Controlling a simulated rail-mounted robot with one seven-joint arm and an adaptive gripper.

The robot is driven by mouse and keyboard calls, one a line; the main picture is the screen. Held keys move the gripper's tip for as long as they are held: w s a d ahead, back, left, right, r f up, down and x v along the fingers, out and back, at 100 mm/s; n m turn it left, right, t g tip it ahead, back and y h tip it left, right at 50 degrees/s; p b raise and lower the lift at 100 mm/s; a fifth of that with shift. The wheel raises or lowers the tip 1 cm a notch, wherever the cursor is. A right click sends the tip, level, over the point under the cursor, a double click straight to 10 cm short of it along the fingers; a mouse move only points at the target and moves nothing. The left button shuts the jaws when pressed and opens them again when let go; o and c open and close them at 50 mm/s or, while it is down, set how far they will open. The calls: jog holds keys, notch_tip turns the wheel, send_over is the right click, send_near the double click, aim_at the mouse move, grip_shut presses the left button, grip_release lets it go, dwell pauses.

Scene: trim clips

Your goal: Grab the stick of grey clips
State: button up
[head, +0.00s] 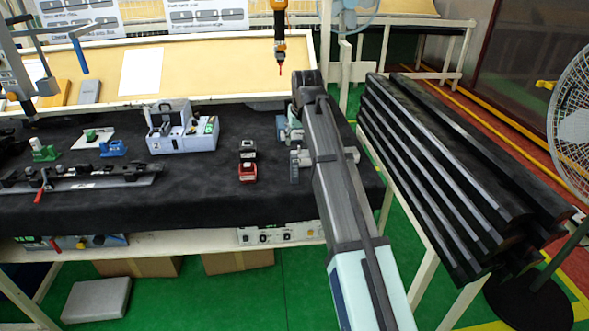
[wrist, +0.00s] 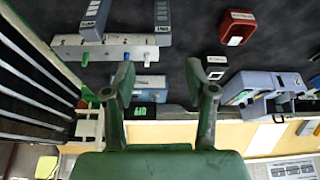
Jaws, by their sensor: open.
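Two grey stick-like pieces with small labels show at the top of the wrist view, a left one (wrist: 95,18) and a right one (wrist: 162,14). I cannot tell which is the stick of grey clips. Both run up out of the picture from a pale bar (wrist: 72,48) with coloured pegs. My gripper (wrist: 160,72) is open, with nothing between its fingers. Its fingertips appear just below the pale bar in the picture, apart from both sticks. In the head view my arm hides the gripper and most of this area; a grey part (head: 296,160) shows beside the arm.
A red block (head: 247,172) and a black-and-white block (head: 247,148) stand left of my arm on the black cloth (head: 210,185). A pale blue-grey fixture (head: 185,138) is farther left. A blue box (wrist: 150,82) lies between my fingers' view lines. Dark trim strips (head: 430,170) are stacked right.

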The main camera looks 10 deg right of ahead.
aim_at(294, 163)
jog(key=p+x, duration=0.1)
jog(key=x, duration=0.8)
jog(key=shift+w+f+p, duration=0.15)
jog(key=shift+f+p, duration=0.2)
jog(key=shift+p, duration=0.05)
jog(key=shift+p+x, duration=0.95)
jog(key=shift+x, duration=1.7)
jog(key=shift+a, duration=0.15)
grip_shut()
